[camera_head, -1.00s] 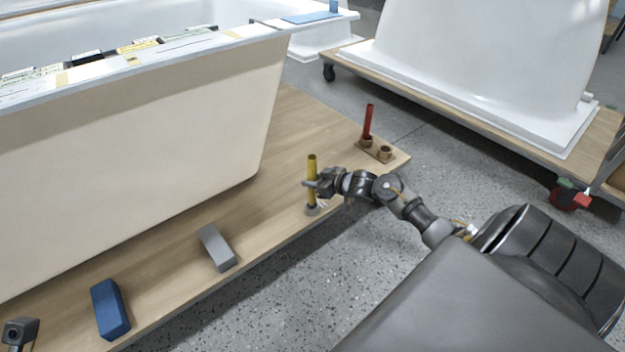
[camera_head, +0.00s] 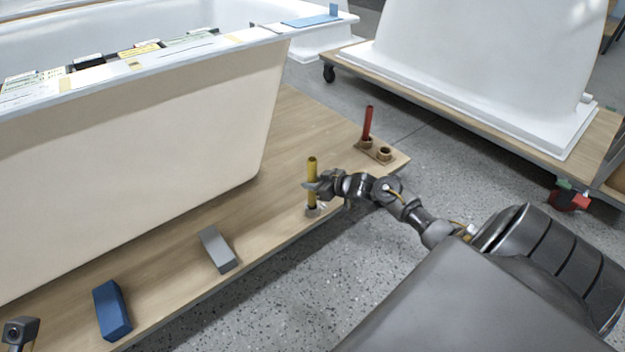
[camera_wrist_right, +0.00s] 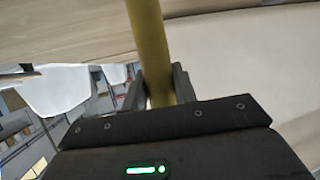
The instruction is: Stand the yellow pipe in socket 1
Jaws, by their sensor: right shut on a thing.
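The yellow pipe (camera_head: 312,170) stands upright near the front edge of the wooden platform, its lower end at a small grey round piece (camera_head: 312,211). My right gripper (camera_head: 314,187) is shut on the pipe. In the right wrist view the pipe (camera_wrist_right: 148,40) runs between the two fingers (camera_wrist_right: 158,88). A wooden socket block (camera_head: 375,150) sits at the platform's right corner. A red pipe (camera_head: 368,122) stands in its left socket, and its right socket (camera_head: 384,153) looks empty. No socket number is readable. Part of my left arm (camera_head: 20,332) shows at the lower left; its fingers cannot be made out.
A grey block (camera_head: 217,249) and a blue block (camera_head: 112,310) lie on the platform (camera_head: 285,225) to the left. A large cream bathtub shell (camera_head: 150,150) stands behind them. Bare wood lies between the pipe and the socket block. Grey speckled floor is in front.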

